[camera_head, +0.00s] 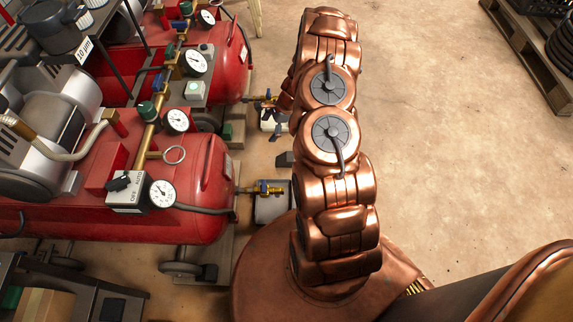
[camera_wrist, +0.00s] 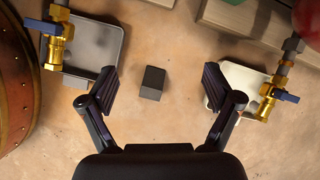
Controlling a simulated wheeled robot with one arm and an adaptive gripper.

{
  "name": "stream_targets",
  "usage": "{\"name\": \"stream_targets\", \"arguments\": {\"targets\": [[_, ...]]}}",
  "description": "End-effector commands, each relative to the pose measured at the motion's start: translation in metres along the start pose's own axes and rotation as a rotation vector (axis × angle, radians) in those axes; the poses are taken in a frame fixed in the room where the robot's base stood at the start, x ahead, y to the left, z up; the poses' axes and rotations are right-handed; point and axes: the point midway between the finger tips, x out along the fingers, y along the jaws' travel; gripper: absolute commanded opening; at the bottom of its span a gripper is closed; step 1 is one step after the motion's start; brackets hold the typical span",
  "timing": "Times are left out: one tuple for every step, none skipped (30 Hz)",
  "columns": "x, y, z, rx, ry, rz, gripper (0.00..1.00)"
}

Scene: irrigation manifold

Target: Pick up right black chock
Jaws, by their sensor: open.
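A small black chock (camera_wrist: 152,83) lies on the tan floor in the wrist view, between the fingertips in the picture. My gripper (camera_wrist: 160,86) is open and empty, with one finger on each side of the chock and apart from it. How high the fingers are above the floor I cannot tell. In the head view a dark block (camera_head: 284,159), which looks like the same chock, shows partly behind my copper arm. Another dark chock-like block (camera_head: 210,272) is beside a wheel of the near red compressor.
In the wrist view a grey tray (camera_wrist: 112,47) and a white tray (camera_wrist: 216,90) flank the chock, under brass valves (camera_wrist: 56,50) with blue handles. Red compressors (camera_head: 190,215) fill the left of the head view. A pallet (camera_head: 540,65) is at the upper right; the right floor is clear.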

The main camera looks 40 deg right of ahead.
Motion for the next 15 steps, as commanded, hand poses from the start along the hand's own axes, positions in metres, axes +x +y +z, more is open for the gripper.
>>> {"name": "stream_targets", "arguments": {"targets": [[0.022,0.005,-0.022,0.045,0.007,-0.002,0.9],[0.03,0.007,-0.033,0.071,0.013,-0.005,0.9],[0.04,0.009,-0.047,0.102,0.02,-0.011,0.9],[0.048,0.011,-0.057,0.125,0.026,-0.016,0.9],[0.055,0.013,-0.067,0.149,0.032,-0.02,0.9],[0.065,0.016,-0.081,0.178,0.04,-0.024,0.9],[0.071,0.018,-0.09,0.198,0.046,-0.028,0.9],[0.076,0.02,-0.098,0.217,0.052,-0.032,0.9],[0.083,0.022,-0.108,0.241,0.059,-0.037,0.9],[0.087,0.024,-0.115,0.258,0.063,-0.039,0.9],[0.092,0.026,-0.121,0.273,0.068,-0.041,0.9],[0.097,0.029,-0.129,0.289,0.073,-0.042,0.9],[0.1,0.031,-0.133,0.299,0.076,-0.044,0.9],[0.102,0.032,-0.137,0.308,0.079,-0.045,0.9],[0.104,0.033,-0.141,0.317,0.082,-0.047,0.9]]}}
